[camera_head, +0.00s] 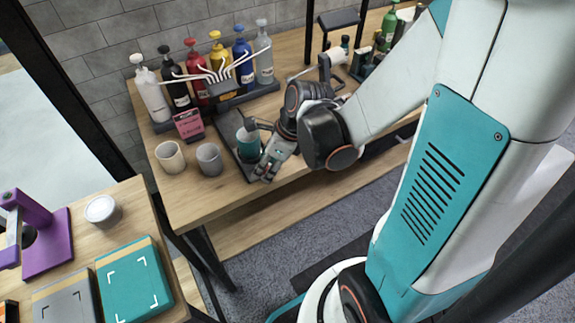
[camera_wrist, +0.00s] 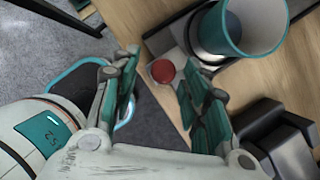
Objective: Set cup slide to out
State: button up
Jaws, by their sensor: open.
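A teal cup (camera_head: 247,148) stands on a dark base (camera_head: 228,133) near the table's front edge. In the wrist view the cup (camera_wrist: 233,30) is at the upper right, on a round metal seat. A round red knob (camera_wrist: 162,71) sits on a light grey piece beside the cup, at the table's edge. I cannot tell how far the slide is in or out. My gripper (camera_wrist: 160,74) is open, its fingers on either side of the red knob in the picture; contact is unclear. In the head view my gripper (camera_head: 270,163) is beside the cup and hides the knob.
A beige cup (camera_head: 170,157) and a grey cup (camera_head: 209,159) stand left of the base. Several pump bottles (camera_head: 219,66) and a pink sign (camera_head: 188,125) stand behind. Dark blocks (camera_wrist: 285,145) are close to the right finger. Open floor lies before the table.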

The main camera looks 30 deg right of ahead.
jog(key=shift+s+d+r, duration=0.15)
jog(key=shift+r, duration=0.15)
jog(key=s+d, duration=0.8)
jog(key=shift+s+d, duration=0.2)
jog(key=shift+d, duration=0.05)
jog(key=shift+r, duration=0.1)
